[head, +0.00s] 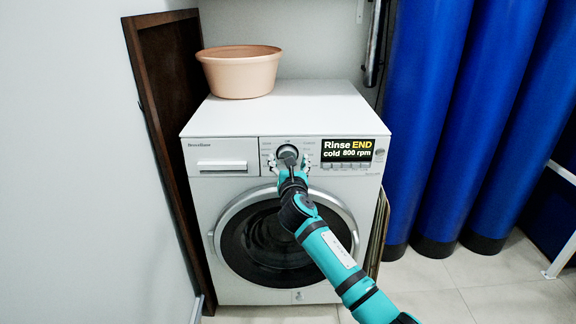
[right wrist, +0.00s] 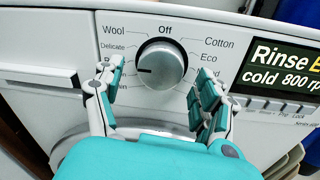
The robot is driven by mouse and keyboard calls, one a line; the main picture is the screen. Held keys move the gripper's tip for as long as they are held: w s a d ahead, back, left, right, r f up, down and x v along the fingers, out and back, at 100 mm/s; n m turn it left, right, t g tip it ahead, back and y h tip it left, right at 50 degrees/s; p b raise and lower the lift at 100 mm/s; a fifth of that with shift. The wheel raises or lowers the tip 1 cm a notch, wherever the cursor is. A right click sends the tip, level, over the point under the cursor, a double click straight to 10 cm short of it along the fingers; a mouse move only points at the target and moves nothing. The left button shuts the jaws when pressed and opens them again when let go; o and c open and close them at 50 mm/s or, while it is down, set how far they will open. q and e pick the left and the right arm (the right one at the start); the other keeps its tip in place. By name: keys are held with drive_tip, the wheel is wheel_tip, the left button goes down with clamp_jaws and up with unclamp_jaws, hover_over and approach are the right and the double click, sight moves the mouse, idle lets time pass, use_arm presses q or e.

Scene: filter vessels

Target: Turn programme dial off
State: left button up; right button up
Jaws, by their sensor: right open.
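The programme dial (right wrist: 162,62) is a round grey knob on the white washing machine's (head: 235,215) front panel; it also shows in the head view (head: 287,150). Its dark pointer line points left and slightly down, toward the partly hidden labels below Delicate. The Off label (right wrist: 165,30) is straight above the dial. My right gripper (right wrist: 160,70) is open, with one finger on each side of the dial and a gap on both sides. It also shows in the head view (head: 289,165) in front of the dial. My left gripper is not in view.
The display (head: 347,150) right of the dial reads Rinse END, cold 800 rpm. A terracotta-coloured tub (head: 240,75) stands on the machine. A brown board (head: 165,110) leans at the left, and tall blue cylinders (head: 440,110) stand at the right.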

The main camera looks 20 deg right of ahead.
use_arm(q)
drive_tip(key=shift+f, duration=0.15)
use_arm(e)
drive_tip(key=shift+w+d, duration=0.15)
drive_tip(key=shift+w, duration=0.3)
drive_tip(key=c, duration=1.2)
drive_tip(key=shift+o, duration=0.2)
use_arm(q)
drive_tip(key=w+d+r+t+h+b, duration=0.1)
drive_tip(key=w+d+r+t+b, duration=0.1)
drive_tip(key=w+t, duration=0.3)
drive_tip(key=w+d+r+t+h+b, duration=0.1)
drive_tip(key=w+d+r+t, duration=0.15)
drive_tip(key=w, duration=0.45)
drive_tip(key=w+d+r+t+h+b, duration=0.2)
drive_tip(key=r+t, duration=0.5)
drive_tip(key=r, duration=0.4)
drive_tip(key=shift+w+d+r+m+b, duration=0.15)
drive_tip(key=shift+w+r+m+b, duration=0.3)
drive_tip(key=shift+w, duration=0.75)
use_arm(e)
drive_tip(key=shift+a+m+h, duration=0.15)
drive_tip(key=shift+m+h, duration=0.2)
drive_tip(key=shift+m, duration=4.35)
drive_tip(key=shift+a+m+h, duration=0.1)
drive_tip(key=shift+m+h, duration=0.25)
drive_tip(key=shift+m, duration=4.35)
